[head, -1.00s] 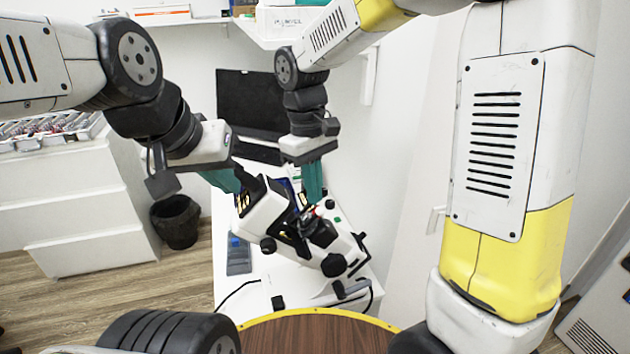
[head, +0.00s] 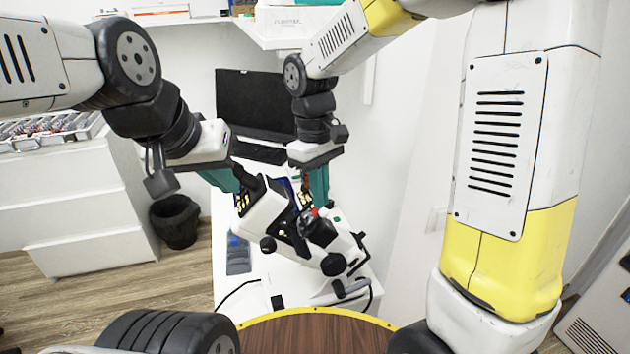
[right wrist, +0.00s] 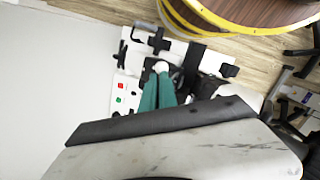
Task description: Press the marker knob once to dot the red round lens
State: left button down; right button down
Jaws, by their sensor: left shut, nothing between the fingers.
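A white lens-marking instrument (head: 268,218) with black fittings stands tilted on the white table. A small red spot (head: 315,211) shows at its black middle part; I cannot tell whether it is the lens or part of the knob. The marker knob cannot be told for sure among the black parts. My left gripper (head: 228,188), with teal fingers, is shut and empty at the instrument's upper left end. My right gripper (head: 319,198) points down just behind the instrument's middle. In the right wrist view its teal fingers (right wrist: 158,78) are together, tips near a white round part (right wrist: 161,67).
A dark monitor (head: 250,100) stands behind the instrument. A round wooden top (head: 315,333) with a yellow rim is in front. A black bin (head: 175,222) and white drawers (head: 70,205) are at left. Red and green buttons show beside the instrument in the wrist view.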

notch_tip(320, 180, up, 8)
jog(key=shift+w+a, duration=0.25)
jog(key=shift+a, duration=0.05)
jog(key=shift+f, duration=0.1)
dwell(0.5)
jog(key=s+d+r+m+t+y, duration=0.2)
jog(key=s+d+m+t, duration=0.5)
jog(key=s+d, duration=0.4)
jog(key=d+m+y, duration=0.1)
jog(key=d, duration=0.1)
jog(key=shift+s+d+r, duration=0.25)
jog(key=shift+d+r, duration=0.1)
jog(key=shift+d, duration=0.05)
jog(key=c, duration=2.1)
grip_release()
